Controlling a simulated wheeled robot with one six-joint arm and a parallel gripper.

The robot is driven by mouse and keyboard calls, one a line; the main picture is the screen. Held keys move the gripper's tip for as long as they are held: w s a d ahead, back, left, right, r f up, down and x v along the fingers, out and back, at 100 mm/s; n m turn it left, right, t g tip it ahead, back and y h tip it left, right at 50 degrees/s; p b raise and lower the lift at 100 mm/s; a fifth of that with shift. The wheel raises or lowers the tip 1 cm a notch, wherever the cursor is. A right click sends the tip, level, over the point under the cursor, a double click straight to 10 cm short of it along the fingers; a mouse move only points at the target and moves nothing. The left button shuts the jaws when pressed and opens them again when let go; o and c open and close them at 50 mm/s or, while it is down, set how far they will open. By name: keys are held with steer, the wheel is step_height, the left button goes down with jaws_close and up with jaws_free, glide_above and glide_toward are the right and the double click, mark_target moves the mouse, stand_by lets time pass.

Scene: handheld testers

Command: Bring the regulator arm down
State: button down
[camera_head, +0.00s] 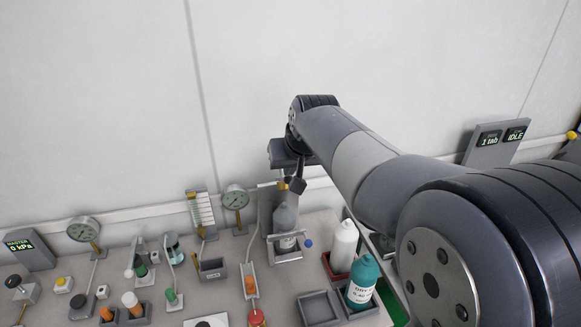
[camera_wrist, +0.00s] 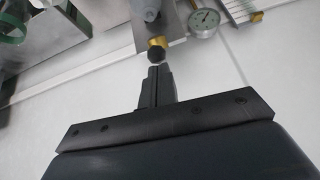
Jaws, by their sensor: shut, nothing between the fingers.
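A short brass-coloured fitting (camera_head: 283,185) shows at the wall side of the bench, at the end of a thin pale bar, above a grey bottle. It appears to be the regulator arm's end, but I cannot tell for sure. In the wrist view the brass fitting (camera_wrist: 157,41) carries a dark round knob (camera_wrist: 157,54). My gripper (camera_head: 297,186) is beside the fitting, pointing down in the head view. In the wrist view my gripper (camera_wrist: 157,70) is shut and empty, its fingertips right at the knob. I cannot tell whether they touch. The arm's pivot is not clear.
A grey bottle (camera_head: 286,220) stands in a holder below the fitting. A round gauge (camera_head: 235,197) is to its left. A white bottle (camera_head: 343,247) and a teal bottle (camera_head: 362,283) stand to the right. Several small testers crowd the bench's left. The wall (camera_head: 110,110) is bare.

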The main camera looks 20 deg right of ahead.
steer(key=s+f+t+b, duration=0.5)
steer(key=f+b, duration=0.5)
steer(key=b, duration=1.2)
steer(key=shift+s+f+t, duration=0.15)
steer(key=shift+t, duration=0.35)
steer(key=shift+f+b, duration=0.1)
steer(key=shift+b, duration=0.2)
